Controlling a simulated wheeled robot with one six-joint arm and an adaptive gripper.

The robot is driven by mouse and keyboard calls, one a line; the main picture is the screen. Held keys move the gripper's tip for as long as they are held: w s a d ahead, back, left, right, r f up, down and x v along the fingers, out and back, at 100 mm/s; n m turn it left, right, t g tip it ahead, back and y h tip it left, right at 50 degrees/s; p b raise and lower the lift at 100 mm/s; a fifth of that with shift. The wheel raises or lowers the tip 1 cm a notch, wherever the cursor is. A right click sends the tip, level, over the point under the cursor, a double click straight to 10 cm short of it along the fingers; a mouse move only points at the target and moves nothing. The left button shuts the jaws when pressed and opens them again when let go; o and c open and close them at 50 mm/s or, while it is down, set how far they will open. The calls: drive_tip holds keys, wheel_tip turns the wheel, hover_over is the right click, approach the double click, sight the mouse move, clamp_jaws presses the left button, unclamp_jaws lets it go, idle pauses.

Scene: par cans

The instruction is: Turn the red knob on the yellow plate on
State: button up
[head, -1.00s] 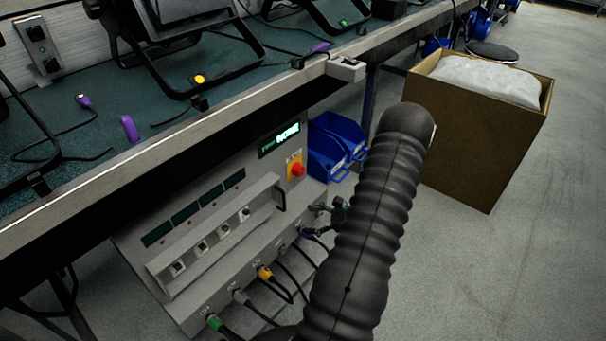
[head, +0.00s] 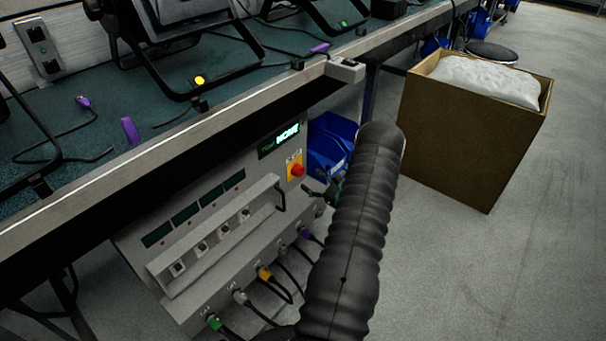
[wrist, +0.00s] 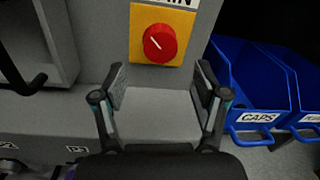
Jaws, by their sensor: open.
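The red knob (head: 298,171) sits on the yellow plate (head: 291,163) at the right end of the grey panel's sloped face. In the wrist view the red knob (wrist: 160,43) is round with a white pointer line tilted toward the upper left. The yellow plate (wrist: 140,20) is around it, under a label that is partly cut off. My gripper (wrist: 160,82) is open and empty, its two fingers pointing at the panel just below the knob, apart from it. In the head view my gripper (head: 325,190) shows small beside the panel, partly hidden by my arm.
Blue bins (head: 330,140) stand right of the panel; one is labelled CAPS in the wrist view (wrist: 250,90). A black handle (wrist: 28,85) is at left. Plugged cables (head: 265,273) line the panel's front. The bench edge (head: 200,135) overhangs it. A cardboard box (head: 470,140) stands right.

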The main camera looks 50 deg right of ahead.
sight(301, 173)
drive_tip(key=shift+w, duration=2.7)
drive_tip(key=shift+c, duration=0.3)
drive_tip(key=c, duration=1.1)
